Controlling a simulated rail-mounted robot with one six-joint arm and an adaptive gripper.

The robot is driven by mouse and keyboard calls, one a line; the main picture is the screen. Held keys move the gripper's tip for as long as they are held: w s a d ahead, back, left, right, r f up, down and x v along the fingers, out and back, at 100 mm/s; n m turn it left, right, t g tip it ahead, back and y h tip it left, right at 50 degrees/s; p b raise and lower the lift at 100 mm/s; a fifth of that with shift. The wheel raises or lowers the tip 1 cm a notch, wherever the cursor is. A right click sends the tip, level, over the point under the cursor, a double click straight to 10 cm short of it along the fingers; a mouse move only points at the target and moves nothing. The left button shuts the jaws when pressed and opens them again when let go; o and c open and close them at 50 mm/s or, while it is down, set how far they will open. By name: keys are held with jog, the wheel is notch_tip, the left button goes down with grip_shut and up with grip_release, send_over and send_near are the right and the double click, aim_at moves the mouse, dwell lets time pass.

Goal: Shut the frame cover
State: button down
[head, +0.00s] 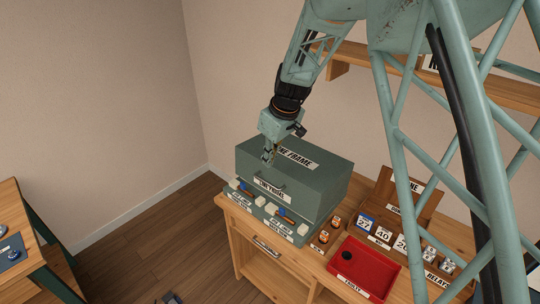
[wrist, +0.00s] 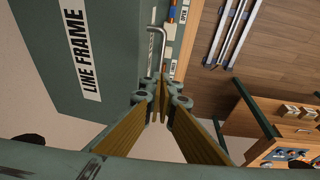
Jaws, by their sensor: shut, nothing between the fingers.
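The green frame cover (head: 322,177) is a box-shaped lid lettered "LINE FRAME" on top, with a label and a small handle on its front. It lies over the green base on the wooden bench; I cannot tell whether it is fully down. In the wrist view the cover (wrist: 60,25) fills the upper left, and its metal bar handle (wrist: 162,42) is just beyond the fingertips. My gripper (head: 268,159) is over the front part of the cover, shut and empty. It also shows in the wrist view (wrist: 161,100); touching is unclear.
Small labelled switch panels (head: 271,217) stick out along the base's front. Right of it on the bench are a red tray (head: 372,271), number blocks (head: 383,233) and a wooden rack (head: 410,200).

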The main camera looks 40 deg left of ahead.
send_over(267, 182)
notch_tip(267, 182, down, 6)
jog(key=shift+s+a+f, duration=0.1)
jog(key=shift+f, duration=0.05)
jog(key=shift+f+p, duration=0.35)
jog(key=shift+f, duration=0.85)
jog(key=shift+f, duration=0.15)
jog(key=f+b, duration=0.1)
jog(key=s+f+b, duration=0.1)
jog(key=f+b, duration=0.1)
jog(key=shift+s+f+b, duration=0.3)
jog(key=shift+f+b, duration=0.05)
jog(key=shift+b, duration=0.05)
jog(key=shift+s+f, duration=0.1)
